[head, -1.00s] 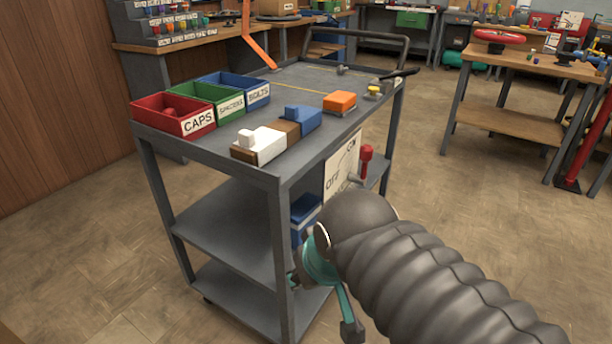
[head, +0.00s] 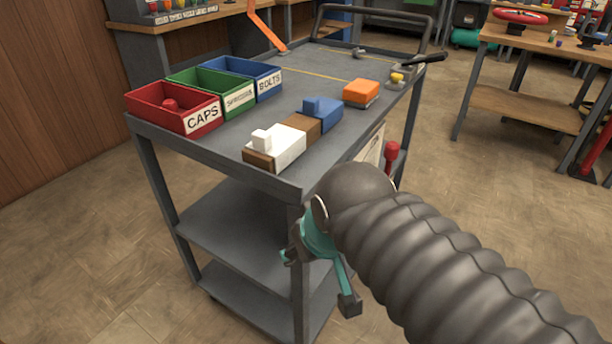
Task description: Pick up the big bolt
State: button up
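I cannot clearly make out the big bolt. A small grey metal piece (head: 359,53) lies near the far end of the cart top, but it is too small to tell whether it is a bolt. The blue bin (head: 268,84) labelled BOLTS stands at the cart's left edge, and I cannot see anything in it. My gripper (head: 319,281) is in front of the cart's near corner, below the top's level. Its dark fingertips are spread apart with nothing visible between them. My arm hides part of it.
The cart top (head: 225,145) also carries a red CAPS bin (head: 165,112), a green bin (head: 205,97), a white, brown and blue block assembly (head: 290,143) and an orange block (head: 362,92). A red-knobbed lever (head: 392,151) stands at the right side. Floor is clear at left.

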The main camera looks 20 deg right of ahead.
aim_at(357, 52)
jog(key=k, duration=0.5)
jog(key=z, duration=2.2)
jog(key=i, duration=1.85)
jog(key=u, duration=1.8)
